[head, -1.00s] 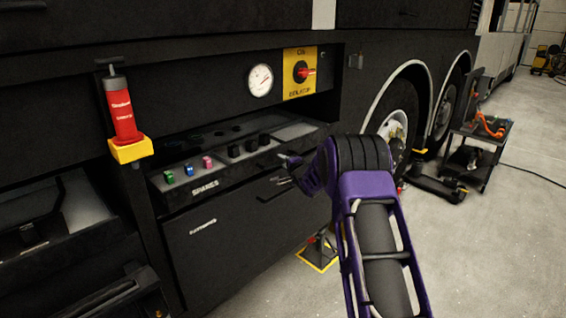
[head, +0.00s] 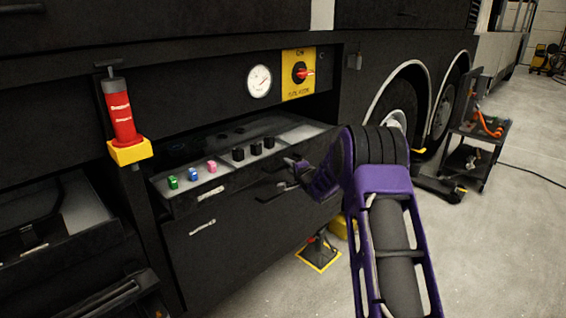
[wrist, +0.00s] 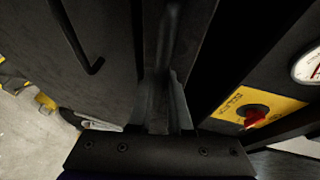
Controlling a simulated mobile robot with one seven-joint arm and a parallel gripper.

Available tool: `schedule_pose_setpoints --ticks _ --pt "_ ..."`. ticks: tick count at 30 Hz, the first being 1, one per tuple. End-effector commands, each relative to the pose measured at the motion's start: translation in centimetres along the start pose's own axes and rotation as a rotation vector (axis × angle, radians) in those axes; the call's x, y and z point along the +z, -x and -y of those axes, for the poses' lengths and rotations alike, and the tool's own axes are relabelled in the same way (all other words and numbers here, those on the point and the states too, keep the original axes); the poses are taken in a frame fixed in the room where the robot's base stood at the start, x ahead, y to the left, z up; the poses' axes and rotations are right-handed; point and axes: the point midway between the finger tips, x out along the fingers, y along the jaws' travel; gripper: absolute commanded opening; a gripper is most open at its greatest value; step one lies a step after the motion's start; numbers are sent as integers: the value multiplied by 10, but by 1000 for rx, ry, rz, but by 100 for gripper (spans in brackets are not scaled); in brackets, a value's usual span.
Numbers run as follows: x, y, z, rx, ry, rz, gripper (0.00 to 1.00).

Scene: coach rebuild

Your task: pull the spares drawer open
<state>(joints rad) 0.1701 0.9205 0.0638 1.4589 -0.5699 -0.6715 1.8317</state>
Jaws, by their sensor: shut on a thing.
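The spares drawer (head: 235,185), a shallow black tray with a label on its front, stands partly out of the black cabinet in the head view. Green, blue and pink pieces and several black ones sit in its compartments. My gripper (head: 291,164) is at the right part of the drawer front, shut on the drawer's handle. The handle itself is hidden by the fingers. In the wrist view my gripper's fingers (wrist: 165,105) are close together against the dark front.
Below the drawer is a cabinet door with a bar handle (wrist: 78,38). Above are a gauge (head: 258,81) and a red isolator switch (head: 301,72) on a yellow plate. A red cylinder (head: 121,115) stands at left. A trolley (head: 475,145) is at right.

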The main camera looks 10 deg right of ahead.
Motion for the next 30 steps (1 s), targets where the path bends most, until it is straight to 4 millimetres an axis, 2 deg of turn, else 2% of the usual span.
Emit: schedule_pose_setpoints --ticks 18,24,30 --pt "-63 149 -32 4 -3 -4 0" --pt "-76 184 -39 2 -2 -2 0" --pt "-85 204 -45 0 -1 -2 0"
